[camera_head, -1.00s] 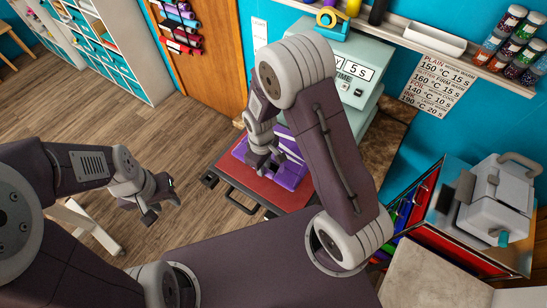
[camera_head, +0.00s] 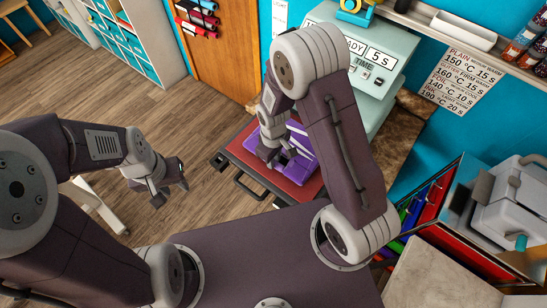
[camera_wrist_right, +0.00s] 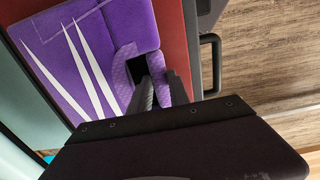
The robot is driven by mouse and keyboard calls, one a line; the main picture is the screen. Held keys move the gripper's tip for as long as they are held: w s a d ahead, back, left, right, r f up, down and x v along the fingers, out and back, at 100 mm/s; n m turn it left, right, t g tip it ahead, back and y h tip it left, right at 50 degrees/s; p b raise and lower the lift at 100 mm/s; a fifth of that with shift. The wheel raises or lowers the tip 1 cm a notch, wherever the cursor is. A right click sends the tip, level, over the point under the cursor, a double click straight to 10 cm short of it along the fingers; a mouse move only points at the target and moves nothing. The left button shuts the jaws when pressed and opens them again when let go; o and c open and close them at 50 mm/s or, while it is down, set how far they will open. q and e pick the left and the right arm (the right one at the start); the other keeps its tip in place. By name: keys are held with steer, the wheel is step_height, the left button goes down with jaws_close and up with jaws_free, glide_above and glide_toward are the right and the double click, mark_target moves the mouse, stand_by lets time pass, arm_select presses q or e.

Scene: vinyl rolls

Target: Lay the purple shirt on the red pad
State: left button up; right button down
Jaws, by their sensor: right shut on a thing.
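The purple shirt (camera_head: 301,157), with white stripes, lies folded over the red pad (camera_head: 240,150), and red shows along its near and left sides. In the right wrist view the shirt (camera_wrist_right: 62,62) fills the upper left, and a strip of the red pad (camera_wrist_right: 177,40) shows beside it. My right gripper (camera_head: 268,157) is low over the pad, shut on a fold of the shirt; its fingers (camera_wrist_right: 153,92) also show in the wrist view. The arm hides part of the shirt. My left gripper (camera_head: 170,191) is open and empty over the floor to the left.
A pale green heat press (camera_head: 392,50) stands behind the pad. A black handle (camera_head: 250,186) sticks out at the pad's near side. A grey-white machine (camera_head: 508,200) and colored rolls (camera_head: 412,218) are at the right. The floor at the left is mostly clear.

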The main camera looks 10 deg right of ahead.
steer(key=shift+d, duration=0.15)
steer(key=shift+f, duration=0.2)
steer(key=shift+f+b, duration=0.25)
steer(key=shift+b, duration=0.1)
steer(key=c, duration=1.1)
jaws_free()
steer(key=shift+c, duration=0.2)
step_height(320, 180, up, 9)
steer(key=shift+r+b, duration=0.1)
steer(key=shift+b, duration=0.5)
